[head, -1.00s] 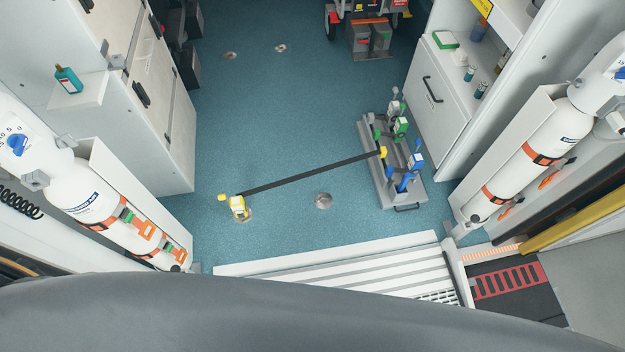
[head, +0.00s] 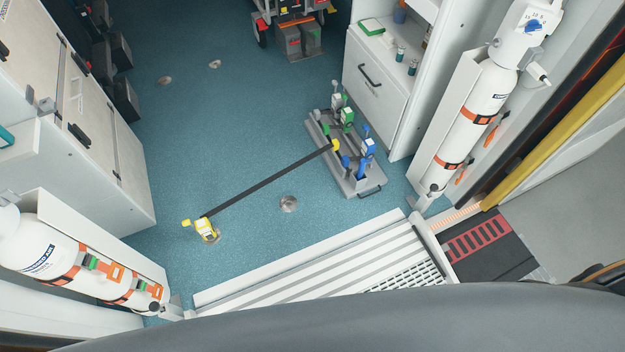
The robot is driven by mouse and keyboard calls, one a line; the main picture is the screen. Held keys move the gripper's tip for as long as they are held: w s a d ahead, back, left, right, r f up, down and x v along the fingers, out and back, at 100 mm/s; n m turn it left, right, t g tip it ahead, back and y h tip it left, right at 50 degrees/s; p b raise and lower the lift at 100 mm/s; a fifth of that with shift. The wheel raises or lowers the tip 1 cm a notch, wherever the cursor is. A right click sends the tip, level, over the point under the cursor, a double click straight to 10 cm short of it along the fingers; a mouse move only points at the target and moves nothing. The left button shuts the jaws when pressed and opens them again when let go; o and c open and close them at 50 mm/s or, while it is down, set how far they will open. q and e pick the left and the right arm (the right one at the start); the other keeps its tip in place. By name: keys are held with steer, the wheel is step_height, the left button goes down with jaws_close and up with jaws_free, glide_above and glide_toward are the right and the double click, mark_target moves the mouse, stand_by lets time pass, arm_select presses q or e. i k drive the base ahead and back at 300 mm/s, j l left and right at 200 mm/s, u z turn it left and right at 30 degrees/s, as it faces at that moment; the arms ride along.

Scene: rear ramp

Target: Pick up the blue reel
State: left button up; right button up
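A blue reel (head: 366,153) stands at the front end of a grey tray (head: 357,189) on the blue floor, right of the middle in the head view. Other blue parts stand close beside it in the tray. Green reels (head: 347,116) sit behind it in the same tray. A black strap (head: 270,181) runs from a yellow end at the tray to a yellow reel (head: 205,229) on the floor at the left. Neither of my grippers shows in the head view.
A white ramp (head: 330,266) with a raised edge lies in front of the tray. A white cabinet (head: 376,90) stands close behind it on the right. White gas cylinders stand at the left (head: 52,258) and right (head: 478,125). The blue floor (head: 215,130) behind the strap is largely clear.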

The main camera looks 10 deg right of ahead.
mark_target(368, 148)
steer(key=i+z, duration=0.1)
steer(key=z, duration=0.25)
steer(key=i+z, duration=0.1)
steer(key=z, duration=0.25)
